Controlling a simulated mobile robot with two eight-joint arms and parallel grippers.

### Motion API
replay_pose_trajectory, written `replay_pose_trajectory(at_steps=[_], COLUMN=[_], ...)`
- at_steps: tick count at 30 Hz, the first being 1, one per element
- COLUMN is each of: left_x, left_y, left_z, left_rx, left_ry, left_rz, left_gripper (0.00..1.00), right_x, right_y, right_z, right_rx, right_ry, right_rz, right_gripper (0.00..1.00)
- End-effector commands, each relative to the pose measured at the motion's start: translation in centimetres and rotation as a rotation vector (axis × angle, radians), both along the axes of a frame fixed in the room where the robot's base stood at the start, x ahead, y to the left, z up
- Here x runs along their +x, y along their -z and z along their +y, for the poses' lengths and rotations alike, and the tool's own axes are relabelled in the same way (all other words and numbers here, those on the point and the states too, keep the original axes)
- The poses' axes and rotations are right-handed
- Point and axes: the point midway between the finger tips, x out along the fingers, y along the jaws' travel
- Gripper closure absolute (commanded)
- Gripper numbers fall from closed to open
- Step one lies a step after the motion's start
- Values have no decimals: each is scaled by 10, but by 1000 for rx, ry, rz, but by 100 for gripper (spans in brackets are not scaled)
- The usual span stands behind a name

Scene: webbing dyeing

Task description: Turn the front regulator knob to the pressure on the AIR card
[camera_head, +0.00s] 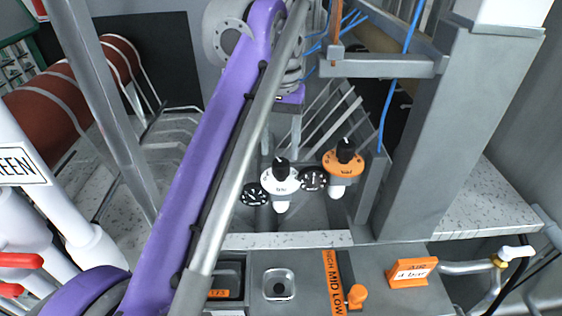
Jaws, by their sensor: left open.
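Two regulators stand near the middle of the head view. One has a white disc (281,181) with a black knob (281,166) on top. The other, to its right and slightly farther back, has an orange disc (343,164) with a black knob (346,148). Dark round gauges sit by them, one left (255,195) and one between (313,180); their needles are too small to read. The orange AIR card (412,272) stands at the lower right and seems to read "4 bar". My left gripper (291,106) is open above and behind the white-disc regulator, apart from both knobs, its fingers hardly visible. My right gripper is out of view.
A grey panel (310,300) in front carries a square cup (278,284), a HIGH-MID-LOW strip (333,282) and an orange knob (357,296). A thick grey post (425,130) rises at the right. White pipes with red handles (20,262) and a brown roll (70,90) are at the left.

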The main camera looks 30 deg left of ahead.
Motion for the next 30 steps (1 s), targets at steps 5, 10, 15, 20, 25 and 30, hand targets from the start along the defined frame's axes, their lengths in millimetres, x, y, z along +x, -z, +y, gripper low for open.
replay_pose_trajectory(at_steps=[5, 10, 15, 20, 25, 30], left_x=[0, 1, 0, 1, 1, 1], left_y=[29, 45, 50, 50, 50, 50], left_z=[0, 0, 0, 0, 0, 0], left_rx=[1, 1, 1, 1, 1, 1], left_ry=[0, 0, 1, 1, 0, 0], left_rz=[-2, -2, -2, -2, -2, -2], left_gripper=[41, 41, 41, 41, 66, 97], right_x=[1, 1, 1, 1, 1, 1], right_y=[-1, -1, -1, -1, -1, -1], right_z=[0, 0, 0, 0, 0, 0], right_rx=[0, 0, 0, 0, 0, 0], right_ry=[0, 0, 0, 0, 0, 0], right_rz=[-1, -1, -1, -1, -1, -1], right_gripper=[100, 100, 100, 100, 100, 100])
